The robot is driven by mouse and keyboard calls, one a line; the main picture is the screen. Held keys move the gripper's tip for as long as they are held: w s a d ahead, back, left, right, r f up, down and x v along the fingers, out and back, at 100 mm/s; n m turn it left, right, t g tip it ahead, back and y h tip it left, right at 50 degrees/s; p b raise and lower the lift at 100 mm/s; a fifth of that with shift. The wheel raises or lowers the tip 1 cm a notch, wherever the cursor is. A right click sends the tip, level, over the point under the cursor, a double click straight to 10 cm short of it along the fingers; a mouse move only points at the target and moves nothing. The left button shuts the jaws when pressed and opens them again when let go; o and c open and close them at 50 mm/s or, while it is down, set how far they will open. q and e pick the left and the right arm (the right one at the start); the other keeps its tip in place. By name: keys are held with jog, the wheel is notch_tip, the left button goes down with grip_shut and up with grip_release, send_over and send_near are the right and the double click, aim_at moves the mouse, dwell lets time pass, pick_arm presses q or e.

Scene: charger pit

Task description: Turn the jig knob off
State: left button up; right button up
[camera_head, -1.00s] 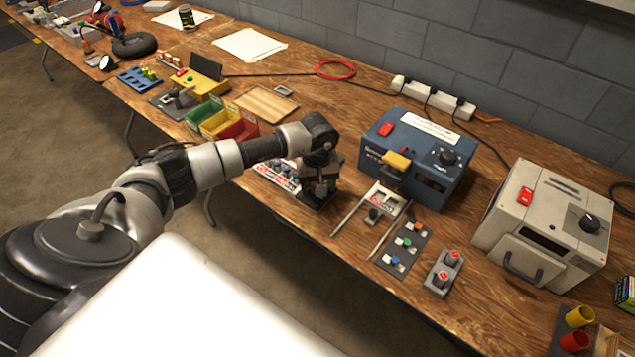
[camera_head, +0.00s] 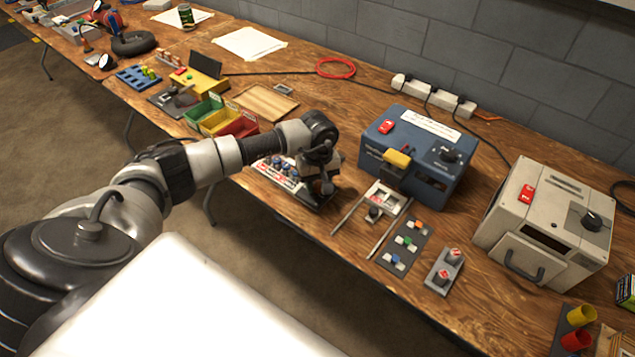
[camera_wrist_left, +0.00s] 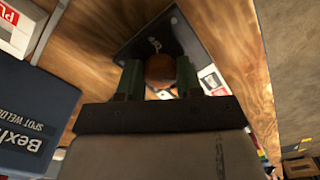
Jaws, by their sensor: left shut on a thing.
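In the left wrist view, a round brown knob (camera_wrist_left: 160,68) sits between the two dark green fingers of my left gripper (camera_wrist_left: 160,78), which is shut on it. Below the knob is the dark plate of the jig (camera_wrist_left: 140,42), fixed flat on the wooden bench. In the head view, my left gripper (camera_head: 322,180) points down at the jig at the bench's front edge. The gripper and wrist hide most of the knob there. Any off marking on the jig is too small or hidden to tell. My right gripper is not in view.
A blue spot welder box (camera_head: 415,155) stands right of the gripper, with a railed slide (camera_head: 385,198) before it. A panel of small parts (camera_head: 275,172) lies close on the left. Coloured bins (camera_head: 222,118) and a beige machine (camera_head: 540,225) stand farther off.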

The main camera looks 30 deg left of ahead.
aim_at(318, 183)
pick_arm(q)
jog(key=n+b, duration=0.1)
jog(key=n, duration=0.4)
jog(key=shift+w+b, duration=0.1)
jog(key=shift+b, duration=0.3)
jog(key=n+b, duration=0.1)
jog(key=n, duration=0.4)
jog(key=shift+n, duration=0.4)
jog(key=n, duration=0.5)
jog(key=shift+w+r, duration=0.1)
jog(key=shift+w, duration=0.05)
jog(key=n, duration=0.6)
jog(key=shift+a+n, duration=0.1)
jog(key=shift+n, duration=0.2)
jog(key=o, duration=0.9)
notch_tip(318, 183, up, 11)
jog(key=shift+f, duration=0.1)
